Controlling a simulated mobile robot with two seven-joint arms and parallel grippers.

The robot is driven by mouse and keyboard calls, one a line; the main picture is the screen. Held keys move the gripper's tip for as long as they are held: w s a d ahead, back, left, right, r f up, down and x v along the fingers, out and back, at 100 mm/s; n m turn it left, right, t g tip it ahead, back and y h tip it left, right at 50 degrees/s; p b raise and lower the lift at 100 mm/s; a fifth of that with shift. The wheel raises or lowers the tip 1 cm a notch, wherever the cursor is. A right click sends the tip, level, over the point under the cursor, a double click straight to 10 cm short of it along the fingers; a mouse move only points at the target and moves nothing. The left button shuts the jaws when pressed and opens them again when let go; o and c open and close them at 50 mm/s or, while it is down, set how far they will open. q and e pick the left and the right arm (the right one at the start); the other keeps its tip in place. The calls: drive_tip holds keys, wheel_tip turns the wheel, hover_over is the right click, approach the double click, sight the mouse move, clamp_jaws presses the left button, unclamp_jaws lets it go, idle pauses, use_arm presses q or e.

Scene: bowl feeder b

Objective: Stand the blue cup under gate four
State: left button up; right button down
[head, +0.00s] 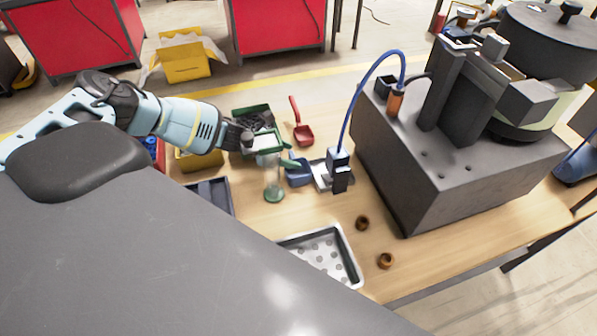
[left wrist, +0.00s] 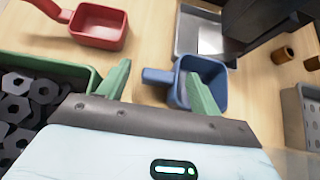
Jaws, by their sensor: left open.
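The blue cup (head: 298,173), a small square scoop with a handle, sits on the wooden table beside a metal tray. In the left wrist view the blue cup (left wrist: 222,84) is upright and its handle points left, between my fingertips. My left gripper (head: 279,155) is open and empty; its green fingers (left wrist: 158,78) are on either side of the handle in that picture. I cannot tell whether they touch it. The right finger covers part of the cup. My right gripper is not in view. I cannot make out which part is gate four.
A green bin (left wrist: 88,74) of dark nuts is at the left. A red scoop (head: 304,134) lies behind the blue cup. The small metal tray (left wrist: 184,34) and the dark feeder block (head: 400,190) stand right.

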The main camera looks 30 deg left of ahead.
use_arm(q)
drive_tip(key=shift+c, duration=0.3)
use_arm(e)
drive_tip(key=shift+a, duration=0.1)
use_arm(q)
drive_tip(key=shift+w, duration=0.1)
drive_tip(key=c, duration=1.2)
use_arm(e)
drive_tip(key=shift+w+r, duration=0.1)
use_arm(q)
drive_tip(key=shift+r, duration=0.1)
